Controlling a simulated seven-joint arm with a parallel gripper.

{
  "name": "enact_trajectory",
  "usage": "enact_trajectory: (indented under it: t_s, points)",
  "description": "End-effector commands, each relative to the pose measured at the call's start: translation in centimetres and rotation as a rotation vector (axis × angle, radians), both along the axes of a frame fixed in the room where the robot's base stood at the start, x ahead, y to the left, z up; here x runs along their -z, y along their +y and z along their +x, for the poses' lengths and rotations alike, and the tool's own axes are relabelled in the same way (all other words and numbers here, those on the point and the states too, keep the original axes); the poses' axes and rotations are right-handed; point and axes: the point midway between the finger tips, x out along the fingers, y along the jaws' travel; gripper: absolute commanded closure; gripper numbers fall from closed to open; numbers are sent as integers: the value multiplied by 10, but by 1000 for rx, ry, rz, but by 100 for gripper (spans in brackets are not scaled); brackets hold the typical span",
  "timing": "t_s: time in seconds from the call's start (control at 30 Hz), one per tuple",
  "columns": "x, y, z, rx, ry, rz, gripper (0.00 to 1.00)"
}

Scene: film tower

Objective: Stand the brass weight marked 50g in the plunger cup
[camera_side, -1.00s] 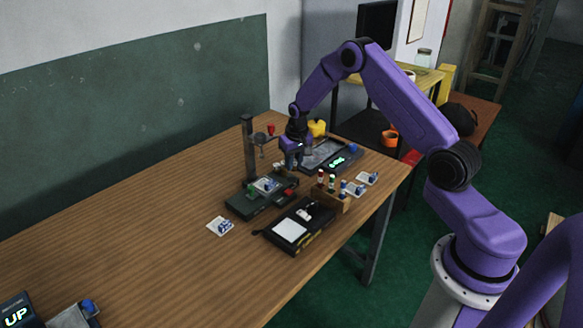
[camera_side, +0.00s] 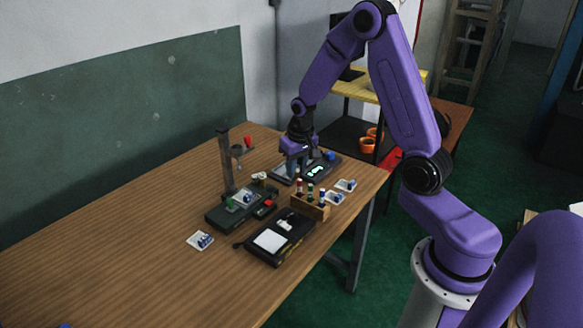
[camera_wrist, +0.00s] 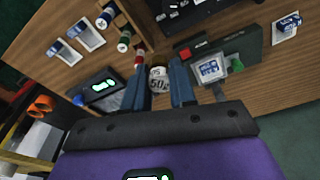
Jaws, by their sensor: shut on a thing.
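My gripper (camera_side: 297,172) is low over the far right part of the table, beside the scale. In the wrist view my gripper (camera_wrist: 161,80) is shut on the brass weight marked 50g (camera_wrist: 159,86), whose "50" faces the camera between the fingers. In the side view the fingers hide this weight. The plunger cup (camera_side: 237,150) is a small grey cup on an arm of the dark upright post (camera_side: 226,165), to the left of my gripper and apart from it. Whether the cup holds anything is too small to tell.
A dark base (camera_side: 232,212) with a red button stands by the post. A wooden rack (camera_side: 311,207) of coloured vials and a black case (camera_side: 279,241) stand in front. The scale (camera_side: 322,168) has a green readout.

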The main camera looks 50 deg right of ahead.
Motion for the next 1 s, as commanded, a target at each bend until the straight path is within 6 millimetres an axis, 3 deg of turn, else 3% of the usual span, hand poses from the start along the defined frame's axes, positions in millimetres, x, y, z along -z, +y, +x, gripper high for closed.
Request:
enact_trajectory:
  t_s: [0.17,0.6,1.0]
  points:
    - [-11,4,25,-20,-5,-4,100]
    - [-63,28,121,-111,-3,-8,100]
    - [-106,52,166,-182,-4,-1,100]
